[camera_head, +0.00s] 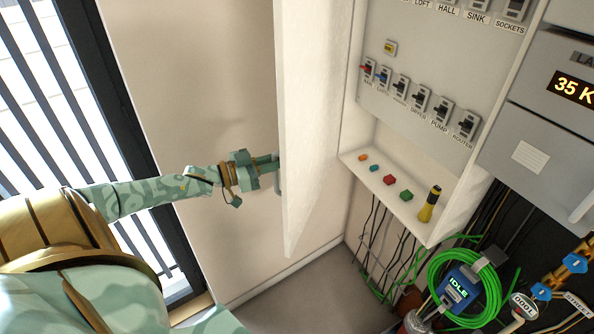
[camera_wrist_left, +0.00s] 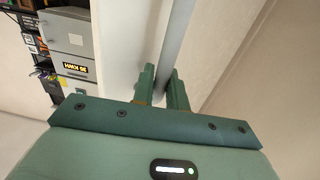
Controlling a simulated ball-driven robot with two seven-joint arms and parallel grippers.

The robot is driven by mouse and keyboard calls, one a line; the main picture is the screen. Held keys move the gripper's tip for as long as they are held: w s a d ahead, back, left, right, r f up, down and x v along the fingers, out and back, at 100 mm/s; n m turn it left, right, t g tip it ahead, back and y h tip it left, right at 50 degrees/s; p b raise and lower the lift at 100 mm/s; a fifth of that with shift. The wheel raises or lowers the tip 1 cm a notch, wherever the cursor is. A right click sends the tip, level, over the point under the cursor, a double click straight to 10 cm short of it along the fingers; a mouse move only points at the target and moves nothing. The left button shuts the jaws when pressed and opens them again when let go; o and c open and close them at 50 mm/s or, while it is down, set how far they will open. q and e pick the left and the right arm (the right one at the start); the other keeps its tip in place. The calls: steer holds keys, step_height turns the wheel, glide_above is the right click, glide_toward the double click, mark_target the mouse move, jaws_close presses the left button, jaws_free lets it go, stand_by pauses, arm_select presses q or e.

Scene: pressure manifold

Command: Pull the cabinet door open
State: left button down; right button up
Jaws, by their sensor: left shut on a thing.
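The white cabinet door (camera_head: 312,120) stands swung open, roughly edge-on to the head view, with the cabinet's inside showing to its right. My left gripper (camera_head: 272,163) is at the door's outer face on its left side, shut on the door handle (camera_head: 279,178). In the left wrist view the handle (camera_wrist_left: 176,45) is a grey bar running between the two green fingers (camera_wrist_left: 162,85), and the white door (camera_wrist_left: 125,45) lies to its left. The door hides part of the handle in the head view. My right gripper is not in view.
Inside the cabinet (camera_head: 445,70) are rows of breaker switches and a shelf (camera_head: 385,200) with small coloured blocks and a yellow-black torch (camera_head: 429,205). Green cable coils (camera_head: 465,285) and a blue device (camera_head: 458,290) hang below right. A grey box (camera_head: 540,130) adjoins the cabinet. A barred window (camera_head: 60,90) is left.

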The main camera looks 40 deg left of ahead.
arm_select(q)
steer(key=s+a+b, duration=0.1)
steer(key=a+b, duration=0.3)
steer(key=a, duration=0.6)
steer(key=shift+s+a, duration=0.3)
steer(key=shift+a, duration=0.05)
steer(key=c, duration=1.8)
jaws_free()
steer(key=shift+o, duration=0.2)
steer(key=shift+w, duration=0.2)
